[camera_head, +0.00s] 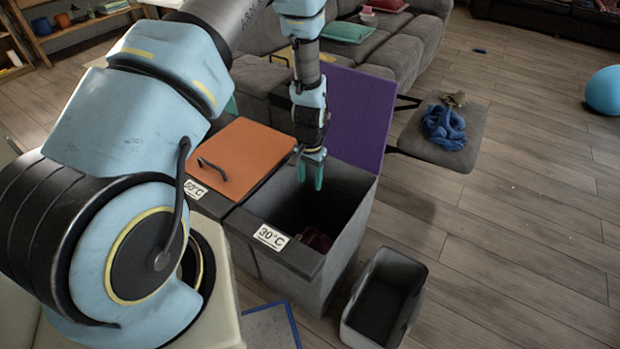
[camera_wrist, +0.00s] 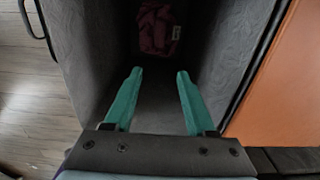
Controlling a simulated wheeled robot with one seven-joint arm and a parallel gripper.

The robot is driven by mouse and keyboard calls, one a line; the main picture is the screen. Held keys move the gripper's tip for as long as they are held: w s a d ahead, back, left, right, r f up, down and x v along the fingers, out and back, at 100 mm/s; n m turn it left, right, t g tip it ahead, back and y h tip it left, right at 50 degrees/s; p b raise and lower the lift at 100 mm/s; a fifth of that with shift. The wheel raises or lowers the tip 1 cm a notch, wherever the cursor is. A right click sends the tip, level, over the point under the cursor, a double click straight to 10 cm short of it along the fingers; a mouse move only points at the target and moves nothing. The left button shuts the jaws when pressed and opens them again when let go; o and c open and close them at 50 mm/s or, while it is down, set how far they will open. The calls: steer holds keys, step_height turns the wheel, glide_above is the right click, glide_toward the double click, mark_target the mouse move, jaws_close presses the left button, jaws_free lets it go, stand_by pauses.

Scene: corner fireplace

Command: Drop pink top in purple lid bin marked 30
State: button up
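The bin marked 30°C (camera_head: 270,237) stands open, its purple lid (camera_head: 358,115) raised upright at the back. A dark pink or maroon cloth (camera_head: 316,239) lies at the bottom inside it, partly hidden by the front wall. In the wrist view the cloth (camera_wrist: 157,27) lies on the bin floor against the far wall, with a pale tag on it. My gripper (camera_head: 312,172) points down at the bin's opening. Its teal fingers (camera_wrist: 155,100) are apart with nothing between them, and the cloth lies beyond the tips, apart from them.
An orange-lidded bin (camera_head: 240,155) marked 60°C adjoins on the left, closed. An empty grey basket (camera_head: 408,317) stands on the floor at front right. A grey stool (camera_head: 467,135) holds blue cloth (camera_head: 443,127). Floor on the right is mostly clear.

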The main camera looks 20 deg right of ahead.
steer(key=shift+o, duration=0.3)
steer(key=shift+r, duration=0.1)
step_height(320, 180, up, 10)
steer(key=b, duration=0.2)
steer(key=a+r+n+p, duration=0.2)
steer(key=a+r+n, duration=0.2)
steer(key=a+r, duration=1)
steer(key=s+a+r+n, duration=0.2)
steer(key=s+a+r, duration=0.1)
steer(key=a, duration=0.3)
steer(key=s+a+r+n+t, duration=0.1)
steer(key=s+a+r+n, duration=0.2)
steer(key=a, duration=0.4)
steer(key=shift+s+r+t+p, duration=0.3)
steer(key=shift+s+r+p, duration=0.2)
steer(key=shift+r, duration=0.6)
